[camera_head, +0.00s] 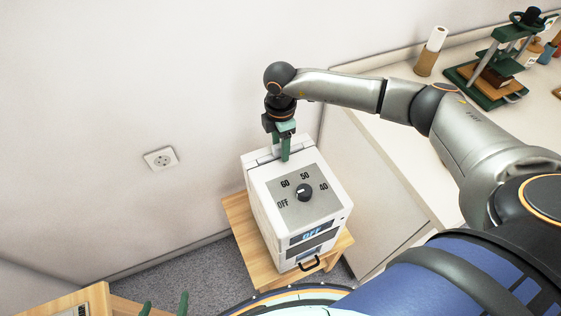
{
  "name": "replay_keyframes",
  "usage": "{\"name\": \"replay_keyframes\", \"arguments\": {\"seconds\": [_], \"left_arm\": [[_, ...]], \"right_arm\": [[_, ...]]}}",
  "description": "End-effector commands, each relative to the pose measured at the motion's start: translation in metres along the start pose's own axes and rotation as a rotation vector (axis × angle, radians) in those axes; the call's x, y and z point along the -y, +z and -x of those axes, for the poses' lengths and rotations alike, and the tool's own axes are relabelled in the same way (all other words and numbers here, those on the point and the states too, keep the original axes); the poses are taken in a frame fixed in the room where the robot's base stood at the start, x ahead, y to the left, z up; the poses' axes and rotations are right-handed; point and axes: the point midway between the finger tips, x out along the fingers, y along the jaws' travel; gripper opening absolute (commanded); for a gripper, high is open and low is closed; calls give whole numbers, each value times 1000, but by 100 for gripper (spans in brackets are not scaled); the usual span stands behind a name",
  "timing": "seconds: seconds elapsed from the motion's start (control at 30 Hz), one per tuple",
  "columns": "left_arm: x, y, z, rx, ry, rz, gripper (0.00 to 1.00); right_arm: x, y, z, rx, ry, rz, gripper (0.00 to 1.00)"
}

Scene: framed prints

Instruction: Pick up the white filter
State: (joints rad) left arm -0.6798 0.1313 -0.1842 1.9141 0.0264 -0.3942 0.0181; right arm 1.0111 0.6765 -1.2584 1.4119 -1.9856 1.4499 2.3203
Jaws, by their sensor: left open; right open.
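I cannot pick out a white filter with certainty. A white box-shaped device (265,195) stands on a small wooden stand, with a grey top panel, a black knob (304,192) and the marks OFF, 60, 50 and 40. My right gripper (284,156) points down over the back edge of this device; its green fingers are open, seen nearly edge-on, and whether they touch it is unclear. Whatever lies between or behind the fingers is hidden. My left gripper (165,306) shows only its two green fingertips at the bottom edge; they are apart with nothing visible between them.
The wooden stand (238,213) is by the wall, which has a socket (160,159). A white counter (405,160) on the right holds a green press (495,75), a white roll (437,38) in a brown holder, and bottles. Another wooden surface (60,303) shows at lower left.

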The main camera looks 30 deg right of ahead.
Motion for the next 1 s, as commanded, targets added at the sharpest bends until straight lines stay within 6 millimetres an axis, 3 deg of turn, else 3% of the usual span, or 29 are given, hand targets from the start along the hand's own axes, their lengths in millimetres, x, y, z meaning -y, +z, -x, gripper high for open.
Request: {"name": "replay_keyframes", "arguments": {"seconds": [0.2,0.7,1.0], "left_arm": [[0,-1,0,-2,0,0,100],[0,-1,0,-2,0,0,100],[0,-1,0,-2,0,0,100]], "right_arm": [[0,0,-1,0,0,1,56],[0,0,0,0,0,0,0],[0,0,0,0,0,0,0]]}}
